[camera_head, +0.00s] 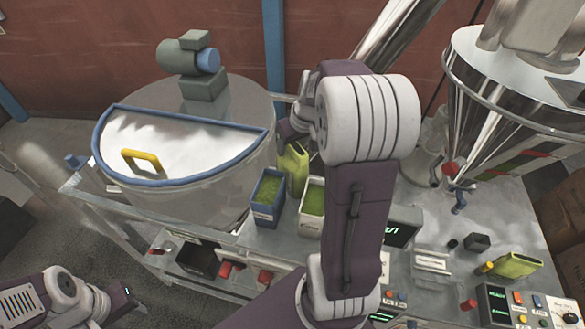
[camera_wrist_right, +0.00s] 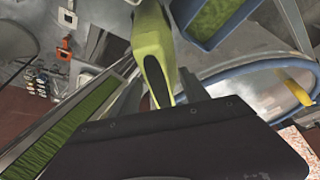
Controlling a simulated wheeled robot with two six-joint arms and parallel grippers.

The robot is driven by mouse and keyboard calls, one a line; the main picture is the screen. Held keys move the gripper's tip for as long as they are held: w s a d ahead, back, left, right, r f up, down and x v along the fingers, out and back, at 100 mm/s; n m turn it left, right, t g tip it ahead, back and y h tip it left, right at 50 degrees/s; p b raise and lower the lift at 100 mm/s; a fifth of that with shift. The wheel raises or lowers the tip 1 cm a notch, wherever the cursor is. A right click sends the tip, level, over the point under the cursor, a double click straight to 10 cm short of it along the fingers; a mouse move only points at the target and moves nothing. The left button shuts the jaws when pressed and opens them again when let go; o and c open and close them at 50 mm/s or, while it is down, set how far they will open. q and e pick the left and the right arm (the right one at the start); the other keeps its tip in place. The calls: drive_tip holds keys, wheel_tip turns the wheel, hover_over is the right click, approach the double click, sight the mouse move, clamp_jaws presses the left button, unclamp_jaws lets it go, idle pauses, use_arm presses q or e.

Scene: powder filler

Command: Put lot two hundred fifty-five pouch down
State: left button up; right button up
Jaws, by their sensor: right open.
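A yellow-green pouch (camera_head: 293,167) stands upright on the bench beside two bins of green powder, partly hidden by my right arm. It also shows in the right wrist view (camera_wrist_right: 153,42), reaching down between the fingers. My right gripper (camera_wrist_right: 160,90) is open around the pouch's near end; I cannot tell whether a finger touches it. In the head view the right gripper (camera_head: 292,128) is mostly hidden behind its own wrist. A second yellow-green pouch (camera_head: 517,265) lies at the bench's right. I cannot read a lot number on either. My left gripper (camera_head: 128,300) is low at the left, its fingers unclear.
The blue bin (camera_head: 268,196) and white bin (camera_head: 309,222) stand close beside the upright pouch. A large vessel (camera_head: 185,150) with a blue-rimmed lid stands left. A steel hopper (camera_head: 490,110) stands right. A display box (camera_head: 400,236) and control panels crowd the front.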

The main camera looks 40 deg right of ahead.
clamp_jaws()
